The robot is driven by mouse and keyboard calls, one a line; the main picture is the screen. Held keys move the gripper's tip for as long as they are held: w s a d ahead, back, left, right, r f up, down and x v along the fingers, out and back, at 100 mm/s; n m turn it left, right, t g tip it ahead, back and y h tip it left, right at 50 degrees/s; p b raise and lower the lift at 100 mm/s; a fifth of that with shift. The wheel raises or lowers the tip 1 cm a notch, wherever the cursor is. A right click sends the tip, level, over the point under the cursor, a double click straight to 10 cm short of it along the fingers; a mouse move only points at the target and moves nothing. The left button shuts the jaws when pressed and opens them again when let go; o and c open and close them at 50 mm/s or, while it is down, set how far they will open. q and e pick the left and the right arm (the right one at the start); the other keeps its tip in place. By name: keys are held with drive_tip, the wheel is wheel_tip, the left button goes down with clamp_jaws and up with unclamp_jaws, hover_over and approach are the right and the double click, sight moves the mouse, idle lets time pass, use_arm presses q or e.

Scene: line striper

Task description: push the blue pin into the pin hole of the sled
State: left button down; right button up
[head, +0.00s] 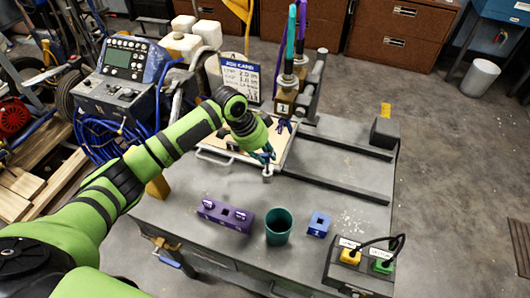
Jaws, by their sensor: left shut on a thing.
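My left gripper (266,158) reaches in from the left and is shut at a small grey upright piece (267,172) at the near right corner of a flat, wood-topped board in a grey frame. This board (216,141) appears to be the sled, beside dark rails. A small dark blue piece (282,125), possibly the blue pin, stands at the board's far right, near the wooden block marked 2. The pin hole cannot be made out. My right gripper is not in view.
A purple block with holes (226,215), a teal cup (278,227) and a small blue block (318,224) stand at the table's front. A job card (240,77) stands behind the board. The table's right side is mostly clear.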

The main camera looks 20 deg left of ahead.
sight(267, 168)
use_arm(q)
drive_tip(key=shift+r+p, duration=0.1)
drive_tip(key=shift+p, duration=0.6)
idle(0.8)
drive_tip(key=shift+f+b, duration=1.1)
drive_tip(key=shift+f, duration=1.5)
idle(1.8)
drive_tip(key=c, duration=1)
unclamp_jaws()
drive_tip(key=shift+f, duration=0.1)
drive_tip(key=shift+o, duration=0.4)
drive_tip(key=shift+o, duration=1.2)
drive_tip(key=p+v, duration=0.7)
drive_tip(key=shift+p, duration=0.3)
